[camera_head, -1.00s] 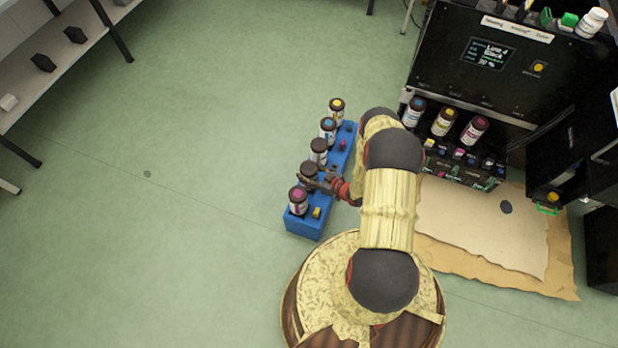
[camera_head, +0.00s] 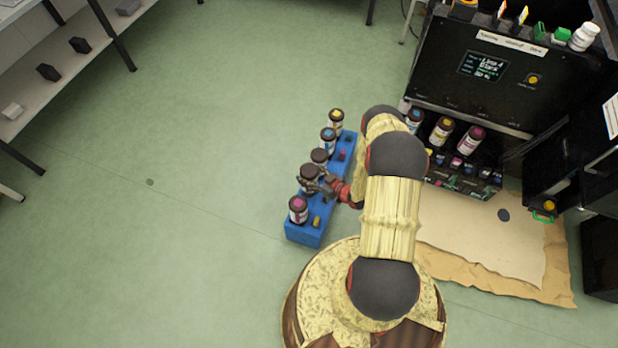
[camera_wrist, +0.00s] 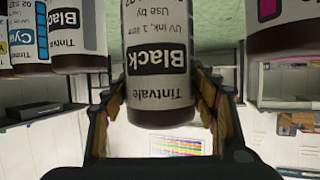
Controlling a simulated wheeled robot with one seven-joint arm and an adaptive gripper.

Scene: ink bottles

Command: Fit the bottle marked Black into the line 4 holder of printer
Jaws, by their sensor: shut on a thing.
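The bottle marked Black (camera_wrist: 158,70) fills the middle of the wrist view, its label upside down and its dark cap towards the bottom. My gripper (camera_wrist: 158,100) is shut on it, with a finger on each side. In the head view my gripper (camera_head: 322,184) reaches from the right to this dark-capped bottle (camera_head: 308,174), second from the front in the blue rack (camera_head: 305,236). I cannot tell whether it is lifted. The printer (camera_head: 450,70) stands at upper right, its screen (camera_head: 484,67) reading Line 4 Black. The space right of its magenta bottle (camera_head: 469,139) looks dark and empty.
A magenta-topped bottle (camera_head: 298,210) stands in front of the held one. Another Black bottle (camera_wrist: 72,35) and a Cyan bottle (camera_wrist: 22,40) are close at left in the wrist view. An open printer door (camera_head: 560,150) juts out at right. The floor at left is clear.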

